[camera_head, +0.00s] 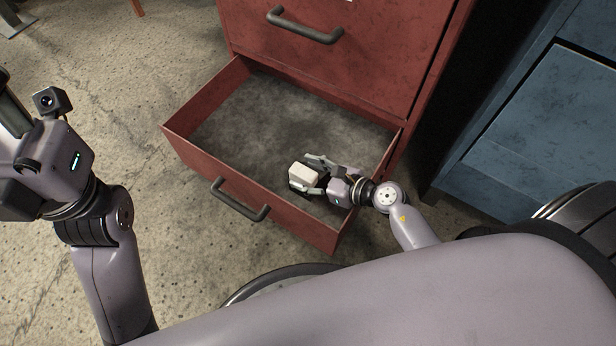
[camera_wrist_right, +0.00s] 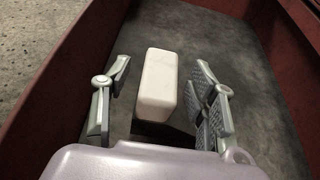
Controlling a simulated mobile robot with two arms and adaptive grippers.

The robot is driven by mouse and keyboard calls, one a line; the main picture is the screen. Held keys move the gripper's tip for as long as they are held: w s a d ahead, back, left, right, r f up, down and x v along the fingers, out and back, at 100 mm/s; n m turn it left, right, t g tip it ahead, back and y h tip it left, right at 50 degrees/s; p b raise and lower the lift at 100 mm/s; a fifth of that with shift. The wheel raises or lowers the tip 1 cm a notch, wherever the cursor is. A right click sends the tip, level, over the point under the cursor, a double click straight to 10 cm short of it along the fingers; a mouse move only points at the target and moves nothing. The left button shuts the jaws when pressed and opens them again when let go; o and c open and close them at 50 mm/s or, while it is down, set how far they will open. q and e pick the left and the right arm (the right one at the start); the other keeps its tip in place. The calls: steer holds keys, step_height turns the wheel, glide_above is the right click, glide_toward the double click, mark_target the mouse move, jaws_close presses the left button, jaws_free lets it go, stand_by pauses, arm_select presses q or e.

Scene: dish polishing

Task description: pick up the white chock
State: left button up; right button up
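The white chock (camera_head: 304,173) is a small pale block in the open red drawer, near its front wall. It also shows in the right wrist view (camera_wrist_right: 158,82), with a dark shape under its near end. My right gripper (camera_head: 311,174) reaches into the drawer from the right. In the right wrist view its fingers (camera_wrist_right: 160,105) are open on either side of the chock, with a gap on both sides. My left gripper (camera_head: 15,130) is at the left edge of the head view, outside the drawer; its fingers are cut off or hidden.
The red drawer (camera_head: 195,152) is pulled out from a red cabinet (camera_head: 340,75); its walls stand around my right gripper. The rest of the drawer floor looks bare. A blue cabinet (camera_head: 530,140) stands at the right. Concrete floor (camera_head: 100,120) lies open at the left.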

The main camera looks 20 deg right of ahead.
jaws_close()
stand_by(0.5)
steer(key=shift+r, duration=0.1)
